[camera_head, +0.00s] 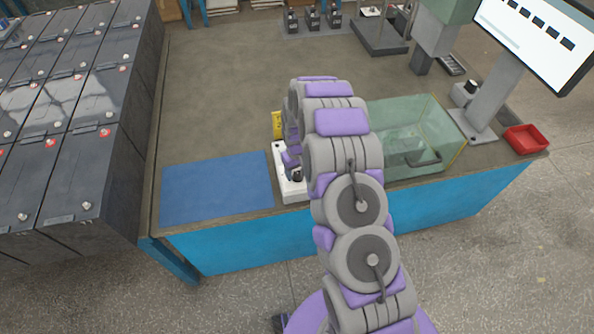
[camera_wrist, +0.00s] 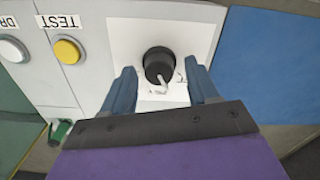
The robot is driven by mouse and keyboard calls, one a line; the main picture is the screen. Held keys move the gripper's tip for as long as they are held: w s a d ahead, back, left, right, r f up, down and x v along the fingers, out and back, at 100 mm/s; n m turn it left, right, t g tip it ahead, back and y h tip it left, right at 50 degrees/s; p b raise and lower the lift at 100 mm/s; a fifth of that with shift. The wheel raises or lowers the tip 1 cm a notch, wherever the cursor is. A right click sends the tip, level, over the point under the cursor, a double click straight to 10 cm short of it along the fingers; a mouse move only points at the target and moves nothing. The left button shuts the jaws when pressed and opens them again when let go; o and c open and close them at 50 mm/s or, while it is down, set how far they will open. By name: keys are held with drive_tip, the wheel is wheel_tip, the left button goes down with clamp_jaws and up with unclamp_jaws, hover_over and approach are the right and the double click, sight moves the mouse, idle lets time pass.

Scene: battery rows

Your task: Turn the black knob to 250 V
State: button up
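The black knob (camera_wrist: 159,65) shows in the wrist view on a white panel (camera_wrist: 196,37), with a pale pointer or handle at its lower edge. My gripper (camera_wrist: 164,78) is open, one finger on each side of the knob, with visible gaps on both sides. In the wrist view I cannot tell how far the fingertips are from the panel. No voltage markings are readable. In the head view the white device (camera_head: 291,188) stands at the table's front edge, mostly hidden behind my arm; the knob cannot be made out clearly there.
A yellow TEST button (camera_wrist: 67,51) and a white button (camera_wrist: 12,49) sit left of the knob. A blue mat (camera_head: 217,188) lies left of the device. A clear box (camera_head: 415,135) stands right of my arm, and a red tray (camera_head: 526,139) is farther right.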

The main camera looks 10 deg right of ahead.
sight(297, 173)
wheel_tip(297, 173, up, 17)
drive_tip(key=p, duration=0.2)
drive_tip(key=shift+r, duration=0.15)
idle(0.4)
